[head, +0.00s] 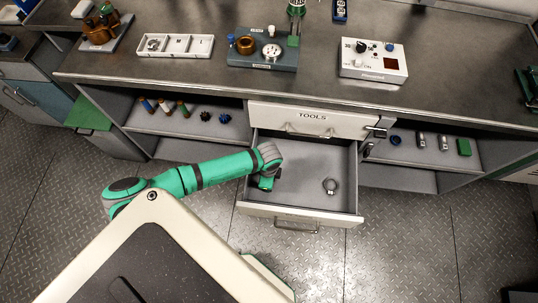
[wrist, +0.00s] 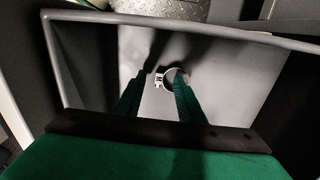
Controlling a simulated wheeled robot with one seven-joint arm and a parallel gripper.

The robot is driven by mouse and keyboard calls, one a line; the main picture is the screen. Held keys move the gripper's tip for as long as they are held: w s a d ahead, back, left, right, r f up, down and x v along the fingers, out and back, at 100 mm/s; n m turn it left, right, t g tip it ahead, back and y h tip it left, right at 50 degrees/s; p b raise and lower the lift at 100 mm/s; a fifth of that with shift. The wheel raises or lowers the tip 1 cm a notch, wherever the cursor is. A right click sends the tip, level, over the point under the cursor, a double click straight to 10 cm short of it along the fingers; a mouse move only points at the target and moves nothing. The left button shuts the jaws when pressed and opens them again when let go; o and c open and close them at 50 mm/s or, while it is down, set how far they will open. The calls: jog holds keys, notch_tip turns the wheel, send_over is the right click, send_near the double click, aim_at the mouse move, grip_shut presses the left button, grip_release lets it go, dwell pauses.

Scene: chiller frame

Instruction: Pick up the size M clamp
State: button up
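The size M clamp (head: 330,186) is a small grey metal ring lying on the floor of the open lower drawer (head: 345,206), right of its middle. In the wrist view the clamp (wrist: 166,71) shows as a pale ring with a tab marked M, beyond my fingertips and partly hidden by the right finger. My gripper (head: 266,184) is inside the drawer near its left side, apart from the clamp and to its left. In the wrist view my gripper (wrist: 160,82) has its two green fingers spread with nothing between them.
The drawer walls surround my gripper. The TOOLS drawer front (head: 312,117) is above, under the counter (head: 215,80). Shelves on both sides hold small parts. On the counter are a white tray (head: 176,45), a grey fixture (head: 262,60) and a white instrument box (head: 374,62).

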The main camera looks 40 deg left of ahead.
jog(key=shift+f, duration=0.5)
grip_shut()
jog(key=shift+r, duration=0.15)
